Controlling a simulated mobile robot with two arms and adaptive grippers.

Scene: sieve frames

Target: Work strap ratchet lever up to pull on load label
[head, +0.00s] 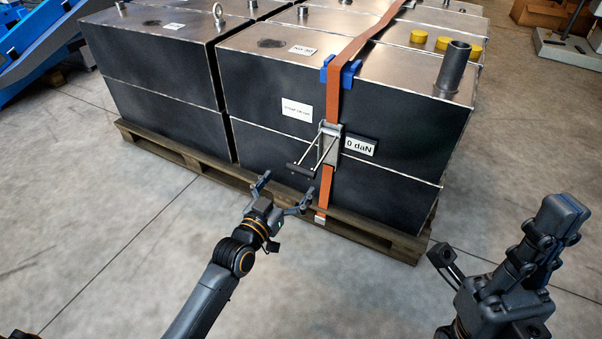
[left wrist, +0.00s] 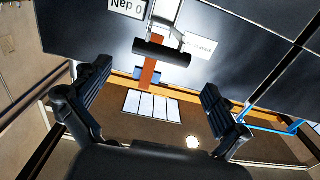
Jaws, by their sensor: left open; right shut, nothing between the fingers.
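An orange strap (head: 366,44) runs over the dark metal boxes and down their front face. The ratchet (head: 329,140) sits on the strap, and its lever ends in a black handle (head: 300,170) that juts out towards me and down. The load label (head: 360,146) beside the ratchet reads 0 daN. My left gripper (head: 284,189) is open just below and left of the handle, apart from it. In the left wrist view the handle (left wrist: 162,51) lies beyond and between the open fingers, with the label (left wrist: 128,8) near it. My right gripper (head: 562,212) is shut and empty at the lower right.
The boxes stand on a wooden pallet (head: 180,153). A blue corner protector (head: 350,72) sits under the strap at the top edge. A white paper label (head: 296,110) is on the front face. Concrete floor (head: 110,240) is free in front.

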